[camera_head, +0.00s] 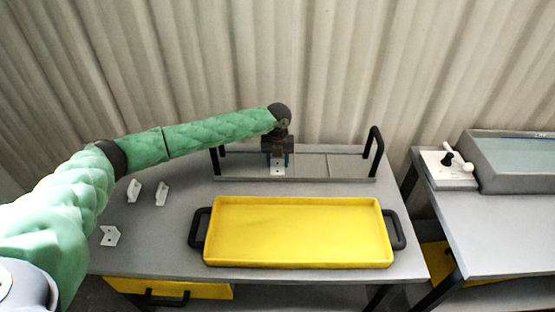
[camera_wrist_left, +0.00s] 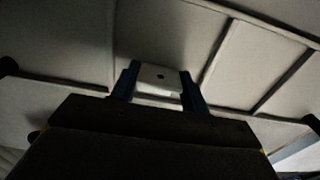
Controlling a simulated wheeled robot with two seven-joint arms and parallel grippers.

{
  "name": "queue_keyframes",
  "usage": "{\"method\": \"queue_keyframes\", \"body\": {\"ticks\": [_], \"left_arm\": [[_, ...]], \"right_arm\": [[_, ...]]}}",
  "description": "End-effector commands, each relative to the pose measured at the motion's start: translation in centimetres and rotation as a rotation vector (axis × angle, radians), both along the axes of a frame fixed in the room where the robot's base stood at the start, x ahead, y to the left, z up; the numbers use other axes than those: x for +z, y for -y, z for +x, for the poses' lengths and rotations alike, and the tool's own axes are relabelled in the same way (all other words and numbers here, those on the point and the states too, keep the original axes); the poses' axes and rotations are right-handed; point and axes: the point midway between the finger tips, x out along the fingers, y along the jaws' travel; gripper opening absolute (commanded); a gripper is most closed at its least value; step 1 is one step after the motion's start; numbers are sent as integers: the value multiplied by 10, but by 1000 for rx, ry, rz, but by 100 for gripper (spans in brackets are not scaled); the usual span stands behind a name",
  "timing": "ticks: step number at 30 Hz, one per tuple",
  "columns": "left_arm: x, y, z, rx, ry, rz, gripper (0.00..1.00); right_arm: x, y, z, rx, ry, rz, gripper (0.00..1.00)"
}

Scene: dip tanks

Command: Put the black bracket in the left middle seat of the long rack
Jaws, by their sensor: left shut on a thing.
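The long rack (camera_head: 350,166) is a grey tray with partitions and upright black handles at the back of the table. My left gripper (camera_head: 277,161) is over its left middle part, fingers pointing down. It is shut on a small bracket (camera_head: 277,171) that looks white, not black. In the left wrist view the bracket (camera_wrist_left: 160,77), with a dark hole, sits between the two blue fingers (camera_wrist_left: 158,84). Partition lines of the rack show beyond it. I cannot tell whether the bracket touches the seat floor. No black bracket shows. My right gripper is not in view.
A yellow tray (camera_head: 298,232) with black handles lies in front of the rack. White brackets (camera_head: 162,193), (camera_head: 134,190) and (camera_head: 110,236) lie on the table's left. At right, another table (camera_head: 495,227) holds a grey tank (camera_head: 505,163) and a white control box (camera_head: 446,169).

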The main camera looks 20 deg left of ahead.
Motion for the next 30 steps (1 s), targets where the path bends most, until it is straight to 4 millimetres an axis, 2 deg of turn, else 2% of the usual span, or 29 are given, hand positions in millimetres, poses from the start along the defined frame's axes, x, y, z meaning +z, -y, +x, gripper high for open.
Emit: {"method": "queue_keyframes", "body": {"ticks": [11,12,15,28,29,30], "left_arm": [[-3,0,0,1,0,0,16],[-3,0,0,1,0,0,49],[-3,0,0,1,0,0,67],[4,0,1,1,2,0,67],[6,0,1,1,2,0,67],[10,-1,1,1,3,1,67]], "right_arm": [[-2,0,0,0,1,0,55],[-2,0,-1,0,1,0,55],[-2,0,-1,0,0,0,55],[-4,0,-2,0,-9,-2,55],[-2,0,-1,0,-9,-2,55],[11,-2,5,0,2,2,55]]}}
